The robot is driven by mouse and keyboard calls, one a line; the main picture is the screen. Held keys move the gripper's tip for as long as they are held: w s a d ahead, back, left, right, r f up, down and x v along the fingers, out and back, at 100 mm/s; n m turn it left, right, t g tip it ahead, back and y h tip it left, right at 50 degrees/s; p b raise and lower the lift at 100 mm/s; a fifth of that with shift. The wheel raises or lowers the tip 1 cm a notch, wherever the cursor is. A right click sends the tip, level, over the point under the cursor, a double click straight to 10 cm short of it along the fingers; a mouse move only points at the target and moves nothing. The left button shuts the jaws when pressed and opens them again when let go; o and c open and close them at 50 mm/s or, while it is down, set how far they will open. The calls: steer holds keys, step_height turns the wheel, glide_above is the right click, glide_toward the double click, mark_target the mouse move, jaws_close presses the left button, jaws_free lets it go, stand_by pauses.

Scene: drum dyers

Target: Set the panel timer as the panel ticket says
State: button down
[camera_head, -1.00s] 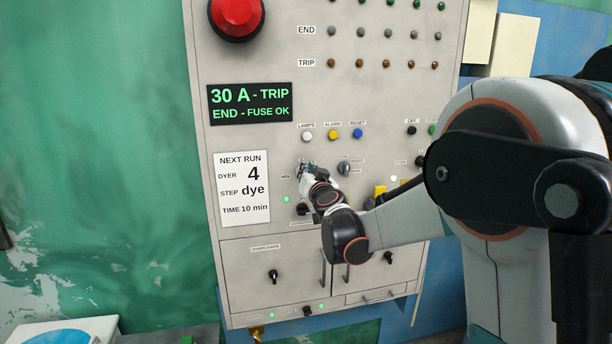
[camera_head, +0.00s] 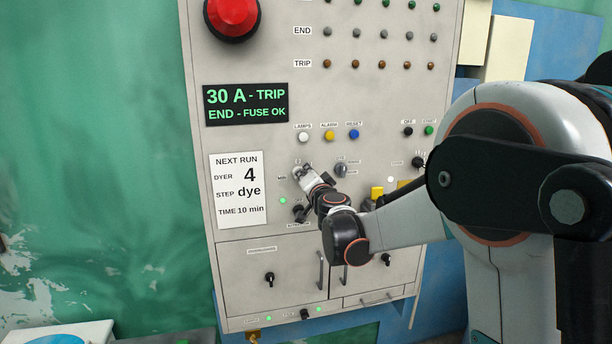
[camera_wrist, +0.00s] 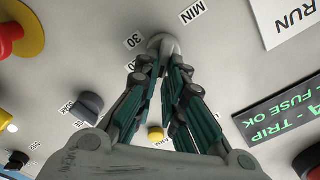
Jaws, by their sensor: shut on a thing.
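The panel ticket (camera_head: 238,190) is a white card at the left of the grey panel. It reads NEXT RUN, DYER 4, STEP dye, TIME 10 min. The timer knob (camera_wrist: 162,42) is grey and rounded, with MIN and 30 labels beside it in the wrist view. My gripper (camera_wrist: 163,58) is shut on this knob, its fingers on either side of it. My gripper also shows in the head view (camera_head: 300,172), to the right of the ticket. The knob's pointer and most of its scale are hidden by my fingers.
A black selector knob (camera_head: 341,170) stands close to the right of my gripper, another black knob (camera_head: 298,212) below it. White, yellow and blue buttons (camera_head: 329,136) sit above. A display (camera_head: 246,104) reads 30 A - TRIP, END - FUSE OK. A red mushroom button (camera_head: 232,16) is at the top.

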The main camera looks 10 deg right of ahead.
stand_by(0.3)
steer(key=c, duration=1.7)
jaws_free()
steer(key=s, duration=1.2)
